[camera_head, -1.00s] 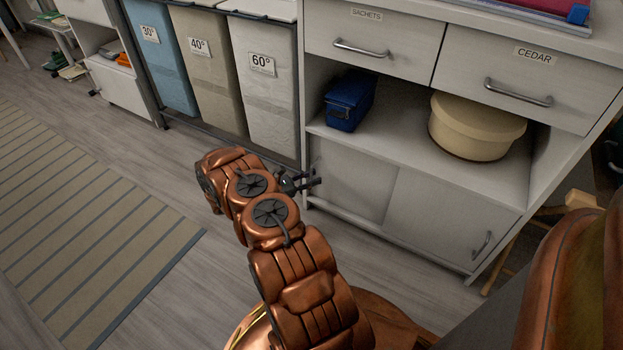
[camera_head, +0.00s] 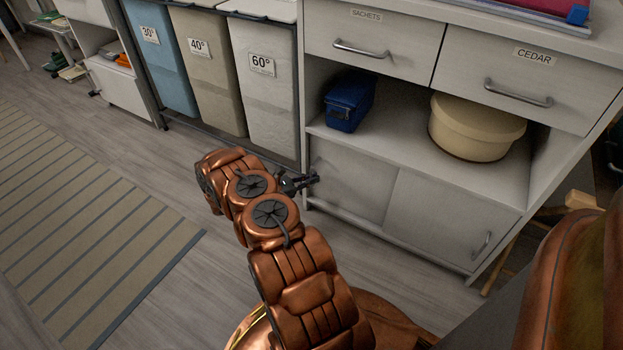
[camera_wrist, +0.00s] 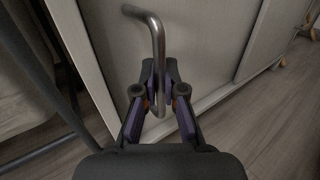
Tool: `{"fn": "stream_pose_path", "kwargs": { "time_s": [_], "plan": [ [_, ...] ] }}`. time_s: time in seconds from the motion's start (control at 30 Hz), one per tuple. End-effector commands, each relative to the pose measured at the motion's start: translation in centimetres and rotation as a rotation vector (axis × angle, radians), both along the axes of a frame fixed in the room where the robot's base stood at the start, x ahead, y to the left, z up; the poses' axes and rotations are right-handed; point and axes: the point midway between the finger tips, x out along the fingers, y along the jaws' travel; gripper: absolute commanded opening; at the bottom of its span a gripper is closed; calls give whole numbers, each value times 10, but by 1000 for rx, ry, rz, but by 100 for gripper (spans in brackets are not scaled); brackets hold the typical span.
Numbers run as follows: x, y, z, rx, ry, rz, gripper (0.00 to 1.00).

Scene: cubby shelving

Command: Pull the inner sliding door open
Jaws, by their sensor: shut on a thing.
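The low cabinet has two pale sliding doors below its open shelf. The left door (camera_head: 352,187), which looks like the inner one, is across the left half, and its right edge meets the right door (camera_head: 440,222). My gripper (camera_head: 312,180) is at the left door's left edge. In the wrist view, my gripper (camera_wrist: 160,88) is shut on the bent metal handle (camera_wrist: 157,40) of the left door (camera_wrist: 110,45), with the bar running down between the fingers. The handle is hidden behind the fingers in the head view.
The right door has its own handle (camera_head: 482,245). A blue box (camera_head: 348,108) and a cream round tub (camera_head: 475,130) stand on the shelf above. Laundry bins, the nearest marked 60° (camera_head: 270,95), stand left of the cabinet. The floor in front (camera_head: 200,165) is clear.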

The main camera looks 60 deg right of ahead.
Motion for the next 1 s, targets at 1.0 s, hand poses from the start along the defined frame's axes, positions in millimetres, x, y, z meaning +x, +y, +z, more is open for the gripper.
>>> {"fn": "stream_pose_path", "kwargs": {
  "time_s": [1.0],
  "plan": [
    [-201, -7, 0, 5, 5, -4, 0]
  ]
}}
